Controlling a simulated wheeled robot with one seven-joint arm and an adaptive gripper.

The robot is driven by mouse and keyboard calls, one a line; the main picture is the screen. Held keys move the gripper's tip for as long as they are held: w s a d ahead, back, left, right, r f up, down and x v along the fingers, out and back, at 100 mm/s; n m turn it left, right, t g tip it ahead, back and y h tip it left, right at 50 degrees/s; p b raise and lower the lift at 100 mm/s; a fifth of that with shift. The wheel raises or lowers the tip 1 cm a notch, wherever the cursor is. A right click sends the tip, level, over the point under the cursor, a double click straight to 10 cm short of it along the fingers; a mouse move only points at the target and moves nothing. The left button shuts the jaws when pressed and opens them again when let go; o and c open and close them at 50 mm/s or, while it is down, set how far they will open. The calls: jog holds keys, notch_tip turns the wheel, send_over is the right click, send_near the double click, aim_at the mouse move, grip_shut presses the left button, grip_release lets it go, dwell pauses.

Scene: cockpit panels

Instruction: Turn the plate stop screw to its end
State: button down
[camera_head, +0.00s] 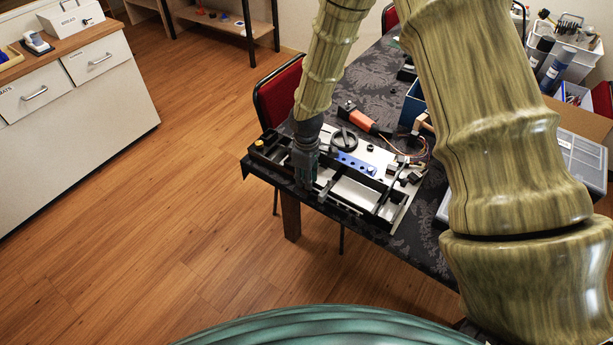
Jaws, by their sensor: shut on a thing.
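My gripper (305,178) points down at the left front part of a black-framed panel unit (374,213) on the table. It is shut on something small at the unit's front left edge. What it holds is hidden by the fingers; it is where a plate stop screw could sit, but I cannot make out the screw itself. The unit has white plates, a blue strip (354,162) with holes, a black round knob (344,139) and a yellow knob (259,143) at its left corner.
The unit lies near the front edge of the dark patterned table (422,238). An orange-handled tool (362,120) and loose wires (412,148) lie behind it. A red chair (277,93) stands at left. Boxes and bins (570,55) crowd the right. The floor at left is clear.

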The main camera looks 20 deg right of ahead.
dwell(0.3)
jog(key=c, duration=1.2)
grip_release()
jog(key=shift+r, duration=0.1)
notch_tip(320, 180, up, 12)
